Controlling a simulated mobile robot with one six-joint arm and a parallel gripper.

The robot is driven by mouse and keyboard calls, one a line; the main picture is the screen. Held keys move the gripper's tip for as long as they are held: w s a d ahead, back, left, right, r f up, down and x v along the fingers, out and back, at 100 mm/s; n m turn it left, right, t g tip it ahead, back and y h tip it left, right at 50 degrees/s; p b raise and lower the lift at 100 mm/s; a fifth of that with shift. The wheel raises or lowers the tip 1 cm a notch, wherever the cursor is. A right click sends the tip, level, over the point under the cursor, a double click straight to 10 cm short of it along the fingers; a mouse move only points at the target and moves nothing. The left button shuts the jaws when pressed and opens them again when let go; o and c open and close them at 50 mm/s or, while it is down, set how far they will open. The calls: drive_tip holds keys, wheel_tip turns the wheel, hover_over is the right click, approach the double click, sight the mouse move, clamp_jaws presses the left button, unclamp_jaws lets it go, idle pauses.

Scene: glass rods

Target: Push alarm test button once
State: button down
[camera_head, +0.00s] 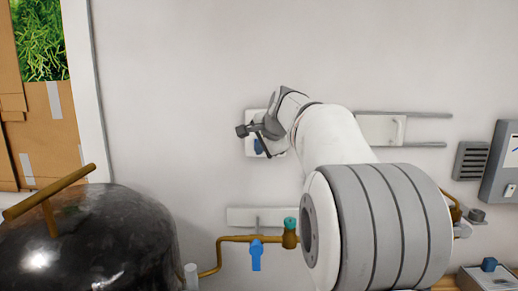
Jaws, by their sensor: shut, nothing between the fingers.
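My gripper (243,130) is shut and empty, with its dark fingers pointing left in front of a white wall plate (249,148). No marking shows which part is the alarm test button. I cannot tell whether the gripper touches the plate.
A dark rounded vessel (100,240) with a brass T-handle (48,200) stands at lower left. Brass pipe (222,242) with a blue valve lever (255,255) runs below my arm. A white sliding latch (382,129) and a grey grille (471,160) are on the wall.

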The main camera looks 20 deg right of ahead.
drive_tip(key=shift+s+a+b, duration=0.15)
drive_tip(key=shift+s+a, duration=0.05)
drive_tip(key=shift+s, duration=0.3)
drive_tip(key=shift+s+a+b, duration=0.15)
drive_tip(key=shift+s+a, duration=0.05)
drive_tip(key=shift+s, duration=0.25)
drive_tip(key=s+a+f+n+g, duration=0.2)
drive_tip(key=s+a+f+n, duration=0.2)
drive_tip(key=s+f, duration=0.4)
drive_tip(key=s+a+f+n+g, duration=0.2)
drive_tip(key=s+a+f+n, duration=0.2)
drive_tip(key=s+f, duration=0.5)
drive_tip(key=s+a+f+n+g, duration=0.2)
drive_tip(key=s+a+f+n, duration=0.2)
drive_tip(key=s, duration=1.1)
wheel_tip(320, 180, down, 5)
drive_tip(key=n, duration=0.3)
drive_tip(key=shift+s+a+f+n+g, duration=0.2)
drive_tip(key=shift+a+n+g, duration=0.1)
drive_tip(key=shift+a+g, duration=0.1)
drive_tip(key=shift+s+a, duration=0.15)
drive_tip(key=shift+a, duration=0.1)
